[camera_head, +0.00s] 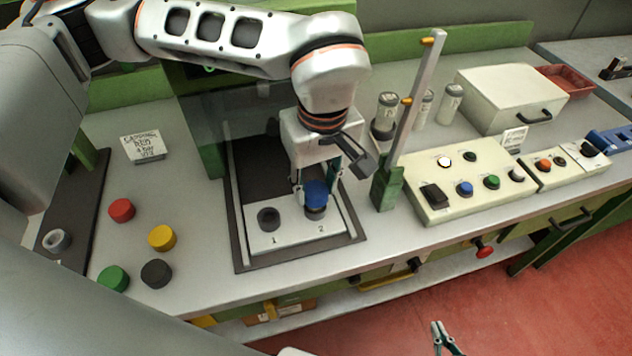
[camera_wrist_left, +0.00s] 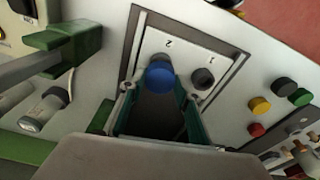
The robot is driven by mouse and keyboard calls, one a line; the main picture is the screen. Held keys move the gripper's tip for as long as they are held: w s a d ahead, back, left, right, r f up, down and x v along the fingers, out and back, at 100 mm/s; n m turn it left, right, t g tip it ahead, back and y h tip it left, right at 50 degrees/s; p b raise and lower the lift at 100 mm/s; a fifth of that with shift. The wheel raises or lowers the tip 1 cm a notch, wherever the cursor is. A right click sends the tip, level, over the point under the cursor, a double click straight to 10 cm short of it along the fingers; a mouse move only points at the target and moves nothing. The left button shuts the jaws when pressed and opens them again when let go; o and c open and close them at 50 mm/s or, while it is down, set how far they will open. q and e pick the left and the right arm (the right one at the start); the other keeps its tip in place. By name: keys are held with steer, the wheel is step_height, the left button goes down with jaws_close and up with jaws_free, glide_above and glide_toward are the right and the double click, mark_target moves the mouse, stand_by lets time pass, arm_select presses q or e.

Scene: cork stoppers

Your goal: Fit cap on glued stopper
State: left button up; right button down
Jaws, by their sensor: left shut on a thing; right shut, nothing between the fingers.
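My left gripper (camera_head: 316,188) points down over the white plate (camera_head: 285,236) and is shut on the blue cap (camera_head: 316,195) at the position marked 2. The cap stands upright over a darker round piece, and I cannot tell whether it is fully seated on it. In the left wrist view the blue cap (camera_wrist_left: 159,76) shows between the two fingertips of the left gripper (camera_wrist_left: 158,88). A dark round stopper or holder (camera_head: 268,218) stands at position 1, uncapped by any colour. My right gripper (camera_head: 441,338) is shut and empty, low over the floor in front of the bench.
Red (camera_head: 121,209), yellow (camera_head: 162,237), green (camera_head: 113,279) and black (camera_head: 157,273) caps lie left of the plate. A green-based post (camera_head: 387,188) stands close right of my left gripper. A button panel (camera_head: 470,185) and capped jars (camera_head: 450,103) are further right.

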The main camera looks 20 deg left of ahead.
arm_select(q)
steer(key=shift+f+b, duration=0.3)
steer(key=shift+f, duration=0.15)
stand_by(0.7)
steer(key=o, duration=0.8)
steer(key=shift+o, duration=0.2)
